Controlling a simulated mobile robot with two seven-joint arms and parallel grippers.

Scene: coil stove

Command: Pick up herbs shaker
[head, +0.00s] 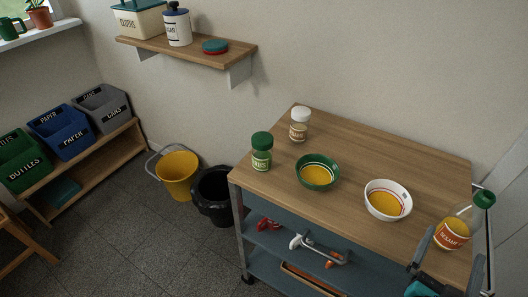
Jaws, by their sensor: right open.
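The herbs shaker (262,160) has a green lid and a green label whose lettering is only partly readable. It stands upright on the wooden top of the cart (350,143), near its left edge. My right gripper (449,262) is open at the lower right, by the cart's near right corner. Its fingers are well apart from the herbs shaker. They are close to a sesame jar (452,235) with a green cap; I cannot tell whether they touch it. My left gripper is not in view.
A white-lidded shaker (299,125) stands behind the herbs shaker. A green bowl (317,172) and a white bowl (387,200) stand to its right. A yellow bucket (178,175) and a black bin (212,188) are on the floor left of the cart. The cart top's back right is clear.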

